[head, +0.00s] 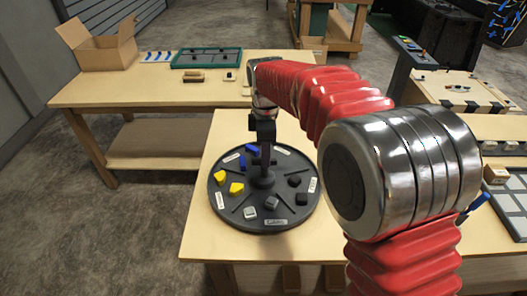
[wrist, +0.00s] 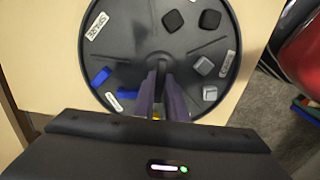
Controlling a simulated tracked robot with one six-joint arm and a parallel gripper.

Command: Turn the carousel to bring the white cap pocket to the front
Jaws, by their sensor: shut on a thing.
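The carousel (head: 222,205) is a dark round disc with raised dividers and white labels on the near table. Two pale grey-white caps (head: 271,202) sit in its near sector, slightly left of the front label (head: 277,222). Two black caps (head: 295,181) lie on the right, yellow caps (head: 236,188) on the left, and blue caps (head: 252,149) at the back left. My gripper (head: 264,170) points down and is shut on the central knob (wrist: 161,62). In the wrist view the pale caps (wrist: 204,65) are at right; the yellow ones are mostly hidden behind my gripper.
A back table (head: 130,90) carries an open cardboard box (head: 103,47) and a green tray (head: 206,58). At the right are a grey tray (head: 508,197) and a small wooden box (head: 496,174). The table left of the carousel is bare.

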